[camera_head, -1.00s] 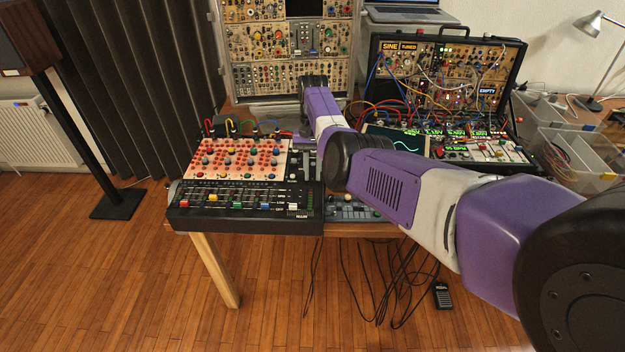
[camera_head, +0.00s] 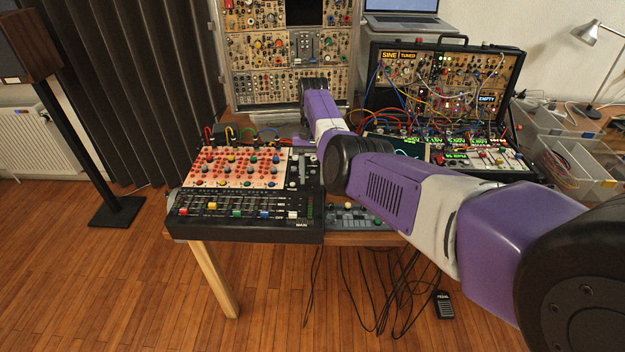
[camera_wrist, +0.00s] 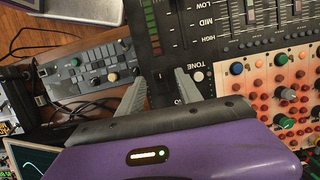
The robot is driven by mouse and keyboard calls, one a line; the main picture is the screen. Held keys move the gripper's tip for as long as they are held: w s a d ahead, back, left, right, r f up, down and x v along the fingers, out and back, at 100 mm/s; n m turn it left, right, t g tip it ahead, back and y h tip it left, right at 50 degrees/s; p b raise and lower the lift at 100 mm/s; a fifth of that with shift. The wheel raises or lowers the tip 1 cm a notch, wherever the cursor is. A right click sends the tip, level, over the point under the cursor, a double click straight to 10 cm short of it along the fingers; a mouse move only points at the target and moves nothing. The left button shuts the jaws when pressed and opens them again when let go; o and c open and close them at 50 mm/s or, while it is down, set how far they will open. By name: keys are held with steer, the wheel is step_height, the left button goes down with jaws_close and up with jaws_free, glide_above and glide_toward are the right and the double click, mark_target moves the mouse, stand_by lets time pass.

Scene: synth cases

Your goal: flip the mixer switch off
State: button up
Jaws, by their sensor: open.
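The mixer (camera_head: 245,232) is a black desk unit with coloured fader caps at the table's front left. In the wrist view the mixer (camera_wrist: 225,60) fills the upper right, with printed LOW, MID and HIGH labels. My gripper (camera_wrist: 160,84) is open, with two grey fingers pointing at a dark panel strip. The fingers stand beside the mixer's green and red level strip and the TONE label. I cannot make out the mixer switch clearly; the dark strip between the fingers is shadowed. In the head view my arm hides the gripper's fingers.
A red-dotted knob panel (camera_head: 237,165) lies behind the mixer. A small grey button unit (camera_wrist: 90,72) lies beside it. An open synth case (camera_head: 445,75) stands at the back right and a tall modular rack (camera_head: 290,75) at the back. Cables hang below the table's front edge.

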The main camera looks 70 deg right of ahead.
mark_target(313, 182)
steer(key=v, duration=0.6)
steer(key=shift+r+b, duration=0.2)
steer(key=shift+b, duration=0.15)
steer(key=shift+d, duration=0.1)
